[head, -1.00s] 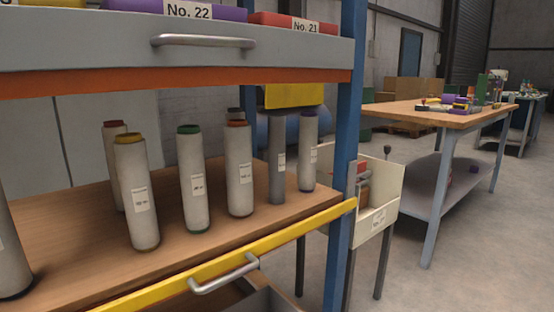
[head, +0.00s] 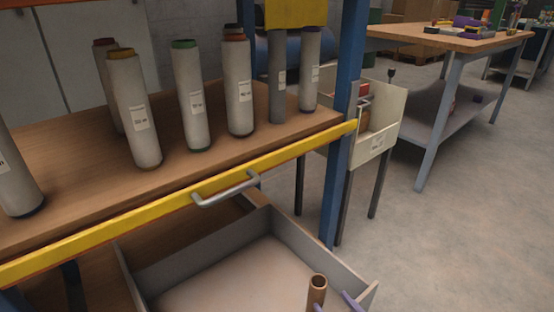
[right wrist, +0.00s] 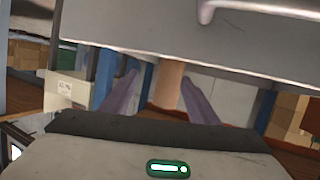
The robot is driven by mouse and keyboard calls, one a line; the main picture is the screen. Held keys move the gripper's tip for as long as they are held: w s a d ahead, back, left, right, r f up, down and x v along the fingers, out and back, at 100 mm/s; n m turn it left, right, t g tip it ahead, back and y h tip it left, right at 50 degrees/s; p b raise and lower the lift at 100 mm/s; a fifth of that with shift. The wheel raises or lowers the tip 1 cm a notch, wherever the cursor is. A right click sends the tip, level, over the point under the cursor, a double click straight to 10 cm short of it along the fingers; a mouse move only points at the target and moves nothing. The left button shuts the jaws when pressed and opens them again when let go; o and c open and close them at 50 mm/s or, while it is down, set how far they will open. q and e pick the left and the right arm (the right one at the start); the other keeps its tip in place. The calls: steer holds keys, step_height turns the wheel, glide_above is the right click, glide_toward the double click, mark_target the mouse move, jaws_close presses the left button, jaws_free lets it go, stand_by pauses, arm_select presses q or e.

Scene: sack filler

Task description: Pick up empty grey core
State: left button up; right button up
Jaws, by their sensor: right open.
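A slim dark grey core (head: 277,88) stands upright on the wooden shelf, among wider pale rolls; its top is hidden behind a yellow panel. My right gripper (head: 335,301) shows there only as purple fingertips beside that tube. In the right wrist view the purple fingers are apart, and the brown tube (right wrist: 168,84) shows between them; I cannot tell whether they touch it. My left gripper is not in view.
Several pale rolls, such as a green-topped one (head: 191,100), stand on the shelf (head: 70,185). A yellow rail with a handle (head: 226,190) edges it. The grey drawer (head: 310,245) is open below.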

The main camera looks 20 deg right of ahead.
steer(key=s+a+r+g, duration=0.5)
steer(key=s+a, duration=0.1)
steer(key=a, duration=0.1)
steer(key=shift+s+a+r+g+y, duration=0.3)
steer(key=shift+s+a+y, duration=0.05)
steer(key=shift+y, duration=0.05)
steer(key=s+a+r+g, duration=0.1)
steer(key=s, duration=0.1)
steer(key=s+a+r+n+y, duration=0.1)
steer(key=s+a, duration=0.1)
steer(key=s+a+r+g, duration=0.1)
steer(key=s+a+r, duration=0.1)
steer(key=shift+s+a+r+n+g+y, duration=0.1)
steer(key=shift+s+n+g+y, duration=0.2)
steer(key=c, duration=0.6)
steer(key=w+a+r+t+y, duration=0.1)
steer(key=a+r+y, duration=0.2)
steer(key=a, duration=0.5)
steer(key=shift+w+r+n+t, duration=0.3)
steer(key=shift+w+r+n, duration=0.1)
steer(key=shift+r, duration=0.1)
